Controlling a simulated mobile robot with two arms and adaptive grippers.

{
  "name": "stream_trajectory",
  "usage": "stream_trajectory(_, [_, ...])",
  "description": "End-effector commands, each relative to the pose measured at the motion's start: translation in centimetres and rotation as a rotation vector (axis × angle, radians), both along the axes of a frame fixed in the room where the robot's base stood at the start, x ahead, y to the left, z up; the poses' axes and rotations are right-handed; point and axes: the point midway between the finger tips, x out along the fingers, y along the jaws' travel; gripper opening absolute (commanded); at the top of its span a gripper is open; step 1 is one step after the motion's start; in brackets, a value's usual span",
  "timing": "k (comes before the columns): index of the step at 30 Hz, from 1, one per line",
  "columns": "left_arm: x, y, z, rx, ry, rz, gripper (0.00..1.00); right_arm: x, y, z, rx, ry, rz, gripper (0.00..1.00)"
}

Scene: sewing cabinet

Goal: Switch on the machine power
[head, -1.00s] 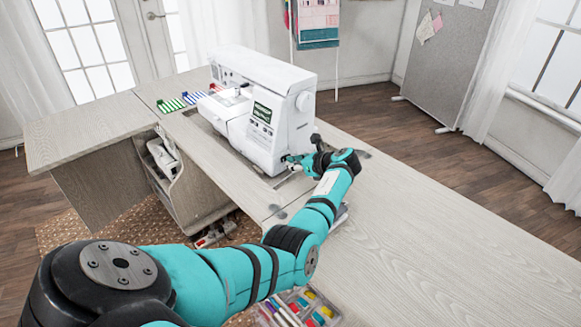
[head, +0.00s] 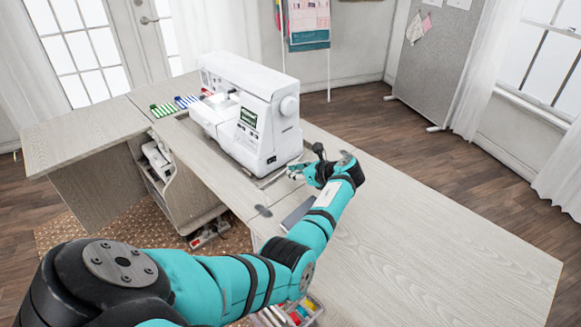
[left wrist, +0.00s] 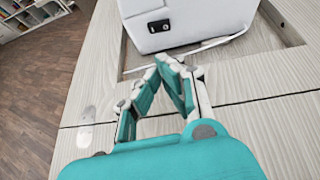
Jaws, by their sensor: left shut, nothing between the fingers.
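The white sewing machine (head: 250,112) stands upright in the cabinet top, with a small green display (head: 248,117) on its front. Its power switch (left wrist: 158,26) is a black panel low on the side facing my left wrist camera; it shows as a small dark spot in the head view (head: 271,160). My left gripper (left wrist: 169,62) is shut and empty, its fingertips just short of that side and below the switch. In the head view the left gripper (head: 291,171) is right of the machine, a small gap away. My right gripper is out of view.
The cabinet top (head: 440,235) is clear at the right. An open box of coloured spools (head: 300,312) is below my arm.

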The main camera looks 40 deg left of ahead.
Motion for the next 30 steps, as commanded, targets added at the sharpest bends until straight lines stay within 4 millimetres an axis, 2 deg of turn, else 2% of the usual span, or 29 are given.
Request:
stream_trajectory(3, [-0.5, -1.9, 1.1, -0.001, 0.000, 0.000, 0.00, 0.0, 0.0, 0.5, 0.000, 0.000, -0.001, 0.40])
stream_trajectory(6, [-0.8, -3.4, 2.0, 0.000, 0.001, 0.000, 0.00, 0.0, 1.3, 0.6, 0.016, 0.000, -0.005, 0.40])
stream_trajectory(9, [-1.0, -4.6, 2.7, 0.001, 0.000, 0.001, 0.00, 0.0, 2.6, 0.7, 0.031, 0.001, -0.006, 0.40])
stream_trajectory(12, [-1.2, -5.4, 3.1, 0.001, 0.001, 0.000, 0.00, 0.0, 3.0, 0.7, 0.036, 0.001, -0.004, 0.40])
stream_trajectory(30, [-1.3, -5.8, 3.4, 0.001, 0.002, 0.002, 0.00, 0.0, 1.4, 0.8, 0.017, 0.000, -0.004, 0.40])
